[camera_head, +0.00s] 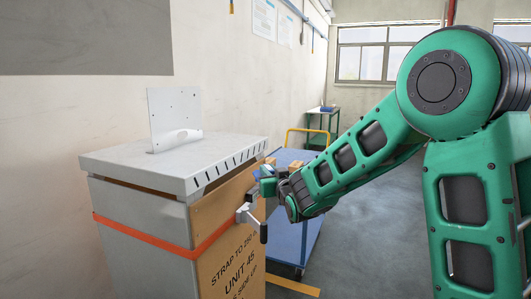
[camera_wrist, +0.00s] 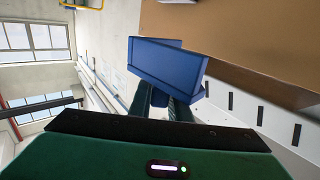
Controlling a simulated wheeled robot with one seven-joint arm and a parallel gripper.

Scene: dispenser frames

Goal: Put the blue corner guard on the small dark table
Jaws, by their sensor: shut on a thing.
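The blue corner guard (camera_wrist: 165,65) is an angled blue piece, held at the tips of my gripper (camera_wrist: 160,100) in the wrist view. In the head view my gripper (camera_head: 266,186) is beside the front of the grey cabinet, and the guard is too small and covered there to make out clearly. A small table (camera_head: 322,112) with a dark top and green legs stands far back by the wall. Something small and blue lies on its top.
The grey cabinet (camera_head: 165,160) with an orange strap (camera_head: 140,231) and cardboard front (camera_head: 232,250) stands close at left. A lever handle (camera_head: 252,222) sticks out from it. A blue cart (camera_head: 294,240) with cardboard boxes is behind my gripper. Floor (camera_head: 375,220) right of the cart is clear.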

